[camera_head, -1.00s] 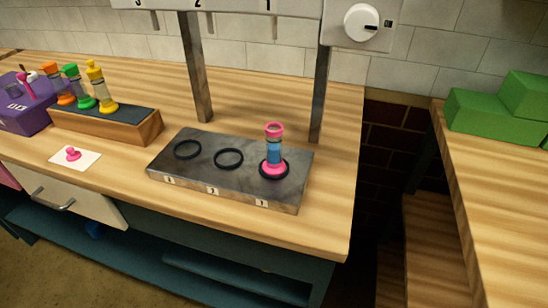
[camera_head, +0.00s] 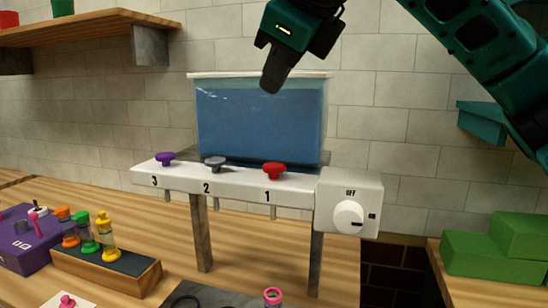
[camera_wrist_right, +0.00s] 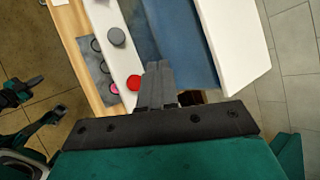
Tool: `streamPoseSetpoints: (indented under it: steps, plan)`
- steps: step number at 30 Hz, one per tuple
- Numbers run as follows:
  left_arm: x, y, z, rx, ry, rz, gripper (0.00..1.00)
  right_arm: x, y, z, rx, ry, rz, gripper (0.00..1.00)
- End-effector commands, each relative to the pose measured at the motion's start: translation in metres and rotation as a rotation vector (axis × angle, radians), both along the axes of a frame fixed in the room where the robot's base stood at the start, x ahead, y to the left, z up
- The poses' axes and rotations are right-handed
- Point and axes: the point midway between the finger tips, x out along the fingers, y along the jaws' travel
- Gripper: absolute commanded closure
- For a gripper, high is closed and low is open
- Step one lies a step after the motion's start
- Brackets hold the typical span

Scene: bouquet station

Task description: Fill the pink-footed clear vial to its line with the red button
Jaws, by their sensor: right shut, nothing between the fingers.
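The clear vial's pink rim (camera_head: 272,295) shows at the bottom edge of the head view, below spout 1; its body and fill level are cut off. The vial's pink part also shows in the right wrist view (camera_wrist_right: 114,88). The red button (camera_head: 273,169) sits above label 1 on the white dispenser bar (camera_head: 225,185). My right gripper (camera_head: 270,85) is shut and empty, fingers pointing down, above the red button and in front of the blue tank. In the wrist view its fingertips (camera_wrist_right: 159,67) are beside the red button (camera_wrist_right: 133,82). My left gripper is not clearly shown.
The tank (camera_head: 260,120) of blue liquid stands behind the bar. Grey (camera_head: 215,162) and purple (camera_head: 165,158) buttons sit left of the red one. A white dial box (camera_head: 349,203) marked OFF is at right. A wooden rack (camera_head: 140,275) with colored vials stands at left.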

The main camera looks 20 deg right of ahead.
Motion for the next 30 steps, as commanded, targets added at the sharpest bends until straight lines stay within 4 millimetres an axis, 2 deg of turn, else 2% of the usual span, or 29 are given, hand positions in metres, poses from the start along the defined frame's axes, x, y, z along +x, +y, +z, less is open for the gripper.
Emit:
streamPoseSetpoints:
  steps: [2, 17, 23, 30]
  plan:
    - [-0.001, 0.001, 0.005, 0.002, 0.001, 0.002, 1.00, 0.000, 0.000, 0.005, 0.001, 0.002, 0.001, 1.00]
    - [-0.001, 0.002, 0.001, 0.003, -0.001, 0.003, 1.00, 0.000, 0.000, -0.001, 0.000, 0.000, 0.000, 1.00]
    - [-0.001, 0.002, -0.007, 0.003, -0.001, 0.003, 1.00, 0.000, 0.000, -0.017, -0.001, 0.001, 0.000, 1.00]
    - [-0.001, 0.002, -0.033, 0.002, -0.002, 0.003, 1.00, 0.000, 0.000, -0.052, 0.001, 0.001, -0.001, 1.00]
